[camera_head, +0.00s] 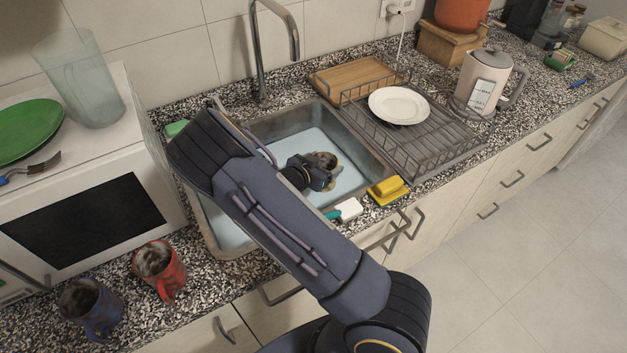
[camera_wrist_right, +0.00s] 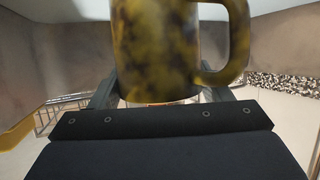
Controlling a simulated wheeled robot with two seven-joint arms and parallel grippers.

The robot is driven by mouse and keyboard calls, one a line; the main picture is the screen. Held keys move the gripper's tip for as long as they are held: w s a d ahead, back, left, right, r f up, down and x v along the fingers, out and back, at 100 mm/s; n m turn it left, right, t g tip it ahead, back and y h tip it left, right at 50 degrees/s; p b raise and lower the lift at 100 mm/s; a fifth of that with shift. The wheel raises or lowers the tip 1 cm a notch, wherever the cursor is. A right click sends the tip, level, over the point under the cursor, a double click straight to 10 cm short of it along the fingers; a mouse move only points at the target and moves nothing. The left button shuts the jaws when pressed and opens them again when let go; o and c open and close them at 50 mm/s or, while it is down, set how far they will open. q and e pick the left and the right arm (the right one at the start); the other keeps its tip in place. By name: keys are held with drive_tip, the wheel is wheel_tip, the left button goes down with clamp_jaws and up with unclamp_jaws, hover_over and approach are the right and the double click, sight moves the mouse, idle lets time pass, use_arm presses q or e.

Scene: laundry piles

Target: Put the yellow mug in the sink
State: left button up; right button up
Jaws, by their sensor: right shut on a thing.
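The yellow mug (camera_wrist_right: 155,45), mottled with dark stains, fills the top of the right wrist view with its handle to the right. My right gripper (camera_head: 320,172) is shut on it, with a finger on each side of the mug. In the head view the gripper is over or within the sink (camera_head: 352,138), and the mug (camera_head: 327,158) shows only as a small dark-yellow patch there. I cannot tell whether the mug touches the sink floor. My right arm hides the left part of the sink. My left gripper is out of view.
A faucet (camera_head: 294,42) stands behind the sink. A wire rack (camera_head: 440,128) with a white plate (camera_head: 398,104) is to its right. A yellow sponge (camera_head: 388,187) and white brush (camera_head: 347,209) lie at the front edge. Red (camera_head: 160,268) and blue (camera_head: 91,306) mugs stand front left.

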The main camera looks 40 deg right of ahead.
drive_tip(key=shift+f, duration=2.55)
drive_tip(key=shift+f, duration=0.15)
drive_tip(key=o, duration=0.7)
drive_tip(key=shift+f, duration=0.1)
drive_tip(key=o, duration=0.5)
drive_tip(key=shift+c, duration=0.2)
